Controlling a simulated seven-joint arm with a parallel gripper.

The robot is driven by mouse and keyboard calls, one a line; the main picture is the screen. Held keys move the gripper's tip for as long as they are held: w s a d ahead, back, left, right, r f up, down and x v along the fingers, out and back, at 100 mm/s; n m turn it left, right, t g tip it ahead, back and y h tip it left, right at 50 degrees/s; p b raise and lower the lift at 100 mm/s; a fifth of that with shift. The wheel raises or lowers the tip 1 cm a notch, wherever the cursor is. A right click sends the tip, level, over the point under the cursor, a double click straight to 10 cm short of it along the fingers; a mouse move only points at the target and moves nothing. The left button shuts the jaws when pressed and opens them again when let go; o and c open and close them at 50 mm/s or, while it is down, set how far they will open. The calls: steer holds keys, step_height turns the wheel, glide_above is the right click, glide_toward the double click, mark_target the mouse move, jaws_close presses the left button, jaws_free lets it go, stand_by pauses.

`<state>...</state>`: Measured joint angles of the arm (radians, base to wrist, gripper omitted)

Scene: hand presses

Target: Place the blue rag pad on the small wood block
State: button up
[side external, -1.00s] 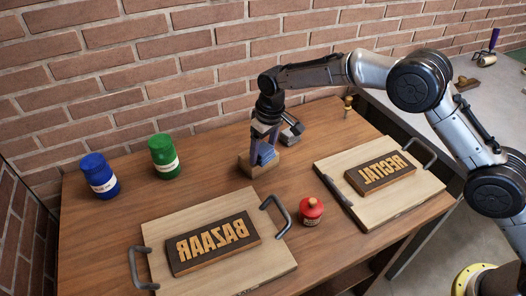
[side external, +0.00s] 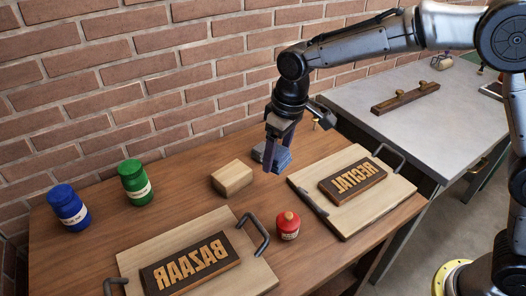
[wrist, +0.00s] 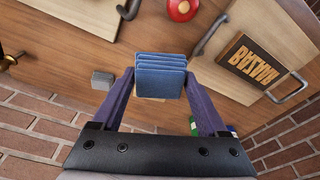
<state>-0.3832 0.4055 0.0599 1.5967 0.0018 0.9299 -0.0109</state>
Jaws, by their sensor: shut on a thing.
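The blue rag pad (side external: 284,159) is a layered, folded blue stack. My gripper (side external: 278,158) is shut on it, with a purple finger on either side. In the wrist view the pad (wrist: 160,76) shows between the fingertips. The small wood block (side external: 232,178) is pale and sits on the brown table, to the left of my gripper in the side view. The pad appears held above the table and apart from the block. In the wrist view the pad hides much of what lies behind it.
A red jar (side external: 288,227) stands in front of my gripper. The RECITAL board (side external: 352,181) is at right, the BAZAAR board (side external: 190,264) at front left, both on handled trays. Green (side external: 135,183) and blue (side external: 69,207) jars stand left. A brick wall runs behind.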

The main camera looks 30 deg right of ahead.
steer(key=shift+s+d+r, duration=0.1)
steer(key=shift+s+r, duration=0.2)
steer(key=w+a+f, duration=0.3)
steer(key=w+f, duration=0.1)
steer(key=w, duration=0.4)
glide_above(235, 178)
steer(key=f, duration=0.5)
steer(key=shift+s+d+f, duration=0.15)
steer(key=shift+s+f, duration=0.05)
steer(key=shift+f, duration=1.75)
steer(key=shift+f, duration=0.1)
steer(key=o, duration=1.4)
steer(key=r, duration=0.4)
steer(key=s+r, duration=0.1)
steer(key=r, duration=0.7)
steer(key=shift+s+d, duration=0.3)
steer(key=shift+d, duration=0.05)
